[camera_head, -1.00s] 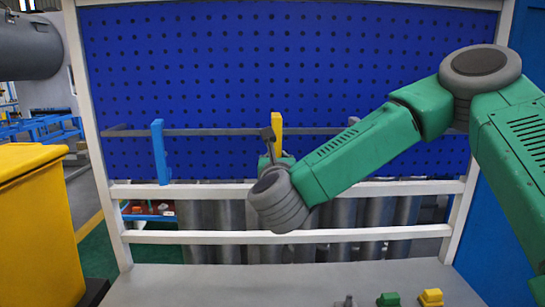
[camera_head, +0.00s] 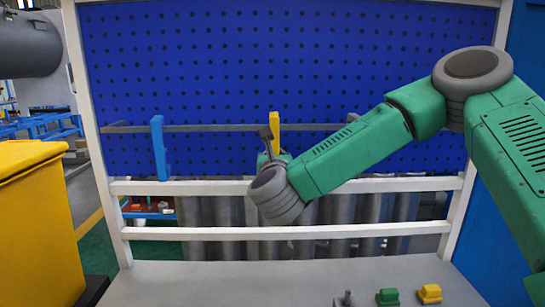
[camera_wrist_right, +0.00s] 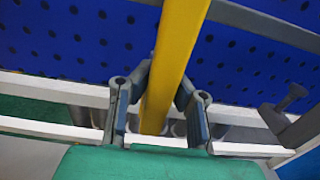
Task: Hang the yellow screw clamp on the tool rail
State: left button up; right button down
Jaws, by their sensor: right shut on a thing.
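The yellow screw clamp (camera_head: 275,131) is upright at the grey tool rail (camera_head: 220,128), its top showing above the rail in the head view. In the right wrist view the yellow clamp bar (camera_wrist_right: 176,60) runs up between the fingers of my right gripper (camera_wrist_right: 162,112), which is shut on it. The bar's upper part is at the rail (camera_wrist_right: 265,22); whether it hooks over the rail or rests on it I cannot tell. My left gripper is out of view.
A blue clamp (camera_head: 160,148) hangs on the rail to the left. A blue pegboard (camera_head: 290,70) stands behind. Small green (camera_head: 387,296) and yellow (camera_head: 429,293) pieces sit on the grey bench (camera_head: 220,285). A yellow bin (camera_head: 40,220) stands at left.

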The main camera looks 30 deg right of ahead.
jog(key=c, duration=1.5)
grip_release()
jog(key=shift+w+a+r, duration=0.1)
jog(key=shift+a, duration=0.05)
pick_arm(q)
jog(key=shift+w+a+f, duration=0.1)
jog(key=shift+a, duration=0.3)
pick_arm(e)
jog(key=shift+a, duration=0.35)
